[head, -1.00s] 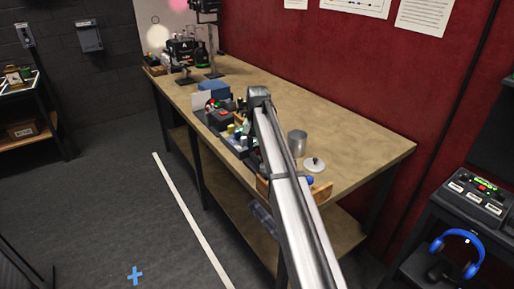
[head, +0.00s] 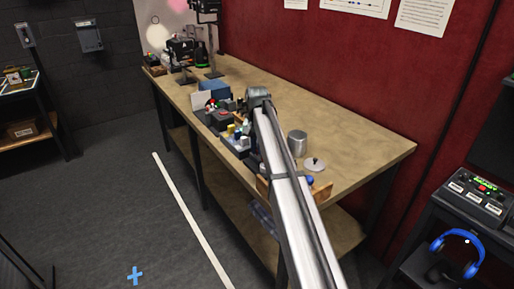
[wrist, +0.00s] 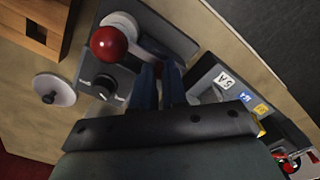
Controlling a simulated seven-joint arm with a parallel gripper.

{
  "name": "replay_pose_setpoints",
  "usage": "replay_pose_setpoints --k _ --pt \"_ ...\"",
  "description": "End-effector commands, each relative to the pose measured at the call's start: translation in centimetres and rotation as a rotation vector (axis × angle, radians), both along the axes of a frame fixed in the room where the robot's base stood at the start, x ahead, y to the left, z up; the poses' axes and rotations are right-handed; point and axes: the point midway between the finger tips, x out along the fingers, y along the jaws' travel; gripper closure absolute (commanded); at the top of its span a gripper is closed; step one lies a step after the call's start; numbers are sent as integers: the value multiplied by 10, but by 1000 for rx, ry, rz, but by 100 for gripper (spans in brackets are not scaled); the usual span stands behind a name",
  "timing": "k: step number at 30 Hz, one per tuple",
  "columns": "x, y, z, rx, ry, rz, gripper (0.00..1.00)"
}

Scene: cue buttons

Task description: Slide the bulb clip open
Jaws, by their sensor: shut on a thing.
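In the wrist view, a glossy red ball (wrist: 108,43) sits over a round white base on a grey unit; I take this to be the bulb. A pale grey piece, seemingly the bulb clip (wrist: 151,50), runs from it toward my fingertips. My gripper (wrist: 160,72) has its two blue-grey fingers close together, shut on this piece, whose gripped part is mostly hidden. In the head view my gripper is over the table's front edge, and my wrist hides the fingertips and the clip.
A black dial (wrist: 103,85) is close beside the fingers. A white lid (wrist: 53,90) and a wooden box (wrist: 38,28) lie left of it. A grey labelled unit (wrist: 222,85) stands close on the right. In the head view, a metal can (head: 297,142) stands right of my arm.

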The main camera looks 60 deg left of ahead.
Motion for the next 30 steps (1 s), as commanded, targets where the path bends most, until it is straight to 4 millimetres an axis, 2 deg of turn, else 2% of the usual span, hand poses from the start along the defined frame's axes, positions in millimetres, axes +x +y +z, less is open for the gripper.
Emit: replay_pose_setpoints --k 5,11,18,19,21,27,30 --pt "0 1 0 0 0 0 100" --pt "0 22 1 -1 1 1 100" --pt "0 22 1 4 0 1 100" --pt "0 22 1 4 0 1 86" --pt "0 22 1 4 1 1 79" --pt "0 21 0 2 1 1 61" --pt "0 21 0 1 1 0 61"
